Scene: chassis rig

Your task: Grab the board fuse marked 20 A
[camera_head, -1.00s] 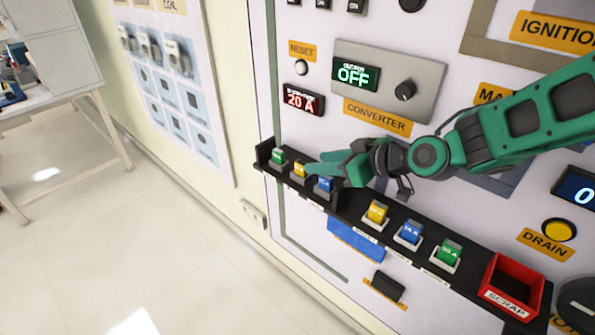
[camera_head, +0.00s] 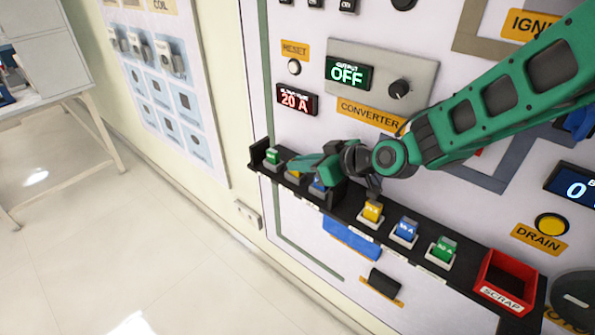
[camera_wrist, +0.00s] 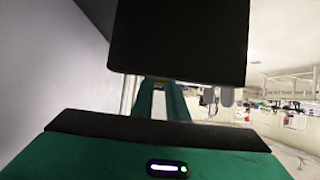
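A black rack (camera_head: 330,205) on the panel holds coloured fuses in two groups. The left group has a green fuse (camera_head: 271,157), a yellow fuse (camera_head: 291,176) and a blue fuse (camera_head: 317,187). The right group has a yellow fuse (camera_head: 372,211), a blue fuse (camera_head: 405,229) and a green fuse (camera_head: 442,250). The fuse markings are too small to read surely. My gripper (camera_head: 300,164) is over the left group, partly covering its yellow and blue fuses. Whether it touches one is unclear. The wrist view shows mostly dark and green parts; no fuse can be made out there.
A red display (camera_head: 297,100) reads 20 A, and the converter display (camera_head: 348,73) reads OFF. A red scrap bin (camera_head: 505,283) sits at the rack's right end. A black end wall (camera_head: 256,154) closes the rack's left end. Floor at left is clear.

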